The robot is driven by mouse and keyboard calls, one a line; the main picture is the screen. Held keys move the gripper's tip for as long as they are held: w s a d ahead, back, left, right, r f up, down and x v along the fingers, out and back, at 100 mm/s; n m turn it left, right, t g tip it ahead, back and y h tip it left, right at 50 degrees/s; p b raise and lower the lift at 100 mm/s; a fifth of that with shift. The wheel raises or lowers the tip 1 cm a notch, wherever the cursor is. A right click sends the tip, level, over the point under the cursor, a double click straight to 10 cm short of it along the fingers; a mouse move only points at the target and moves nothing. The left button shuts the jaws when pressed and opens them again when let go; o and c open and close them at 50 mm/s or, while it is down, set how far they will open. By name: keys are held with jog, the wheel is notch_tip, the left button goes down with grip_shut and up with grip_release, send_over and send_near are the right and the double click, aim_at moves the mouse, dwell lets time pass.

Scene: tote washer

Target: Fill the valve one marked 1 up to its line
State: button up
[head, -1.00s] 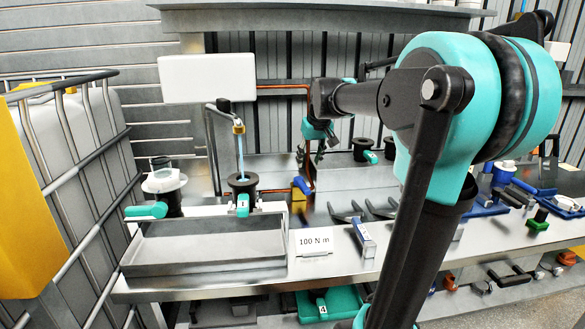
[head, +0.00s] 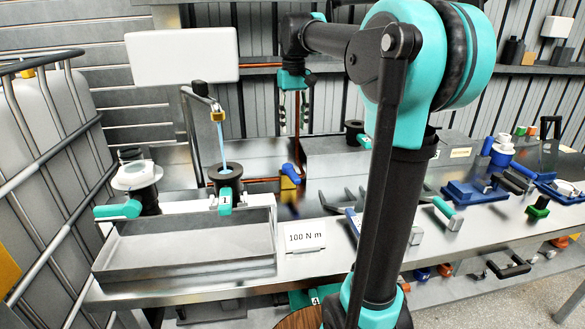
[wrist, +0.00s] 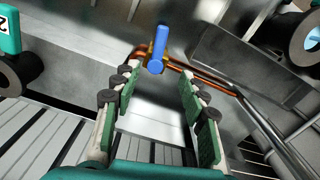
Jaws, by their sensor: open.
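The valve marked 1 (head: 226,172) is a black flanged body with a teal handle, upright behind the grey tray. A pale blue stream (head: 221,138) falls from the brass-tipped spout (head: 216,112) into its top. A black ring with blue inside (wrist: 308,40) shows at the right of the wrist view; its fill line is not visible. A blue lever (head: 290,172) on a copper pipe stands right of the valve and also shows in the wrist view (wrist: 158,50). My gripper (head: 292,120) is open and empty, pointing down above the lever. The lever appears between and beyond its fingertips (wrist: 155,85).
A grey tray (head: 185,270) stands at the bench front, beside a "100 N m" card (head: 305,237). Another valve with a whitish top (head: 135,180) stands left. Blue tools (head: 475,190) lie on the right of the bench. A caged white tank (head: 50,130) borders the left.

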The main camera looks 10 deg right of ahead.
aim_at(294, 174)
notch_tip(294, 174, down, 17)
jog(key=shift+r, duration=0.1)
dwell(0.4)
grip_shut()
dwell(0.4)
